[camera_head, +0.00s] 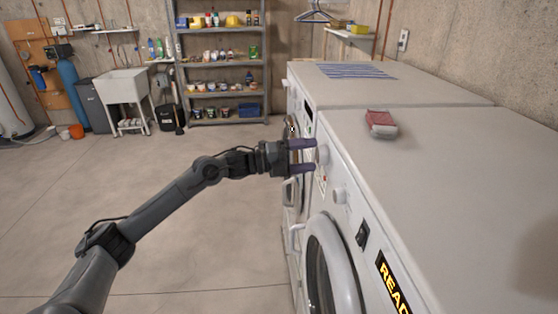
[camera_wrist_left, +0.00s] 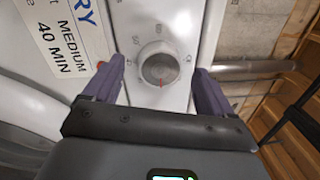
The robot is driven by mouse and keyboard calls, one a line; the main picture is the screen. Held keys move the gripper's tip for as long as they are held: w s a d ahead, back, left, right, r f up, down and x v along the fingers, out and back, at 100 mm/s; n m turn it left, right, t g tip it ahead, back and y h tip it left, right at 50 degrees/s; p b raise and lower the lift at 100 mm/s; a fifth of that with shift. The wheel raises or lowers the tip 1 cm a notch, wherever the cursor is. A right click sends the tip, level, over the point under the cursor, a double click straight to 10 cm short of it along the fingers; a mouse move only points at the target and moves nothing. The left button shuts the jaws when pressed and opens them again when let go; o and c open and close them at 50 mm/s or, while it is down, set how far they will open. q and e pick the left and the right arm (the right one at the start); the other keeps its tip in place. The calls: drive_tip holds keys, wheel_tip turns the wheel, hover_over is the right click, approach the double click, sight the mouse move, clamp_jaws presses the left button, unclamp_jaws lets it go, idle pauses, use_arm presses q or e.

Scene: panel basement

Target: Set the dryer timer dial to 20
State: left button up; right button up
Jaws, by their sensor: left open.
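A round white dial (camera_head: 322,154) sits on the front panel of the nearer white machine (camera_head: 415,160). In the left wrist view the dial (camera_wrist_left: 159,65) has a grey face and a red mark at its lower edge, toward my gripper. Small numbers ring it, too small to read surely. My left gripper (camera_head: 313,156) is open, its purple fingers pointing at the panel on either side of the dial. In the wrist view a gap shows between each finger and the dial. My right gripper is not in view.
A label (camera_wrist_left: 62,35) reading "MEDIUM 40 MIN" is beside the dial. A red-and-white block (camera_head: 380,123) lies on top. The floor at left is clear.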

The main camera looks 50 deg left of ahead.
use_arm(q)
drive_tip(key=b+v, duration=0.1)
drive_tip(key=v, duration=0.7)
drive_tip(key=shift+s+a, duration=0.2)
drive_tip(key=shift+s, duration=0.2)
